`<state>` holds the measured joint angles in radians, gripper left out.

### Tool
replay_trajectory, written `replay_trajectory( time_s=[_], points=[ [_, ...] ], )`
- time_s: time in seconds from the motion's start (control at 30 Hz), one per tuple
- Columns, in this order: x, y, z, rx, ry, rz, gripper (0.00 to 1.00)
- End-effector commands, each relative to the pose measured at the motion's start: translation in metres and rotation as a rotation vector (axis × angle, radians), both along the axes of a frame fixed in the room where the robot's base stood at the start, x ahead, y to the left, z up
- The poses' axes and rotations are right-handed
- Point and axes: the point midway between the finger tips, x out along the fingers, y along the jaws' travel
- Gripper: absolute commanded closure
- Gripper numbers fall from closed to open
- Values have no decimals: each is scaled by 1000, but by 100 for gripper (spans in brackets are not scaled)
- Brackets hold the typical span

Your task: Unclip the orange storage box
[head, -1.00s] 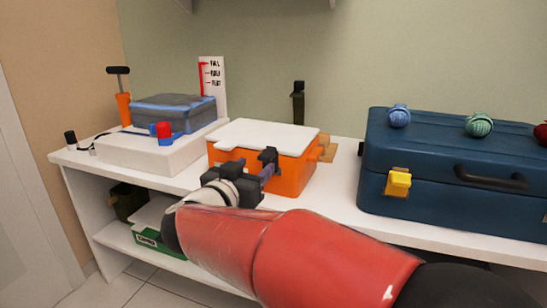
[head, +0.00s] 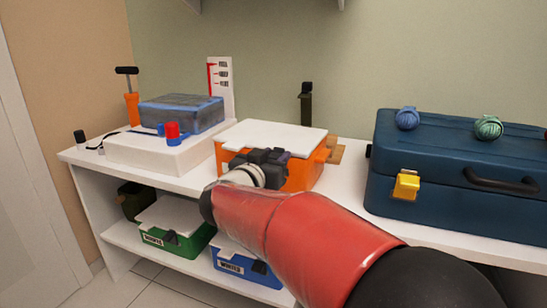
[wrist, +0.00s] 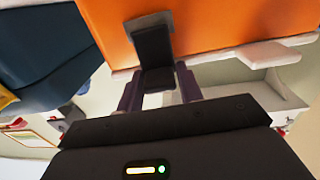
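The orange storage box (head: 302,176) stands on the white top with its white lid (head: 270,137) on. Its black clip (wrist: 154,44) shows in the wrist view, running from the orange wall to the lid edge. My gripper (wrist: 158,74) is at the box's front, with one purple finger on each side of the clip's end. The fingers are apart, and I see no clear grip on the clip. In the head view my gripper (head: 270,160) and wrist hide the clip and part of the front wall. I cannot tell whether the clip is latched.
A blue suitcase (head: 440,215) with a yellow latch stands close on the right, yarn balls on it. On the left a white block (head: 140,153) carries a grey-blue box (head: 180,115). Green (head: 180,244) and blue (head: 245,268) lidded boxes sit on the lower shelf.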

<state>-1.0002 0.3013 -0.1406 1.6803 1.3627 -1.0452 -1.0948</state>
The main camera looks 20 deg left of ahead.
Motion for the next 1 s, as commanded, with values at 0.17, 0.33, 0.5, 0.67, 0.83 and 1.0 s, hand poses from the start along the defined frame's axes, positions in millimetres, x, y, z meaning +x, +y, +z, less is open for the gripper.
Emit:
replay_trajectory(
  time_s=[0.17, 0.33, 0.5, 0.67, 0.83, 1.0],
  points=[
    [0, 0, 0, 0, -1, 1, 87],
    [-1, 1, -3, -4, -21, 2, 87],
    [-4, 1, -9, -14, -88, 2, 87],
    [-9, 2, -16, -29, -200, 1, 87],
    [-15, 2, -25, -51, -353, 1, 87],
    [-19, 3, -30, -76, -512, 0, 87]
  ],
)
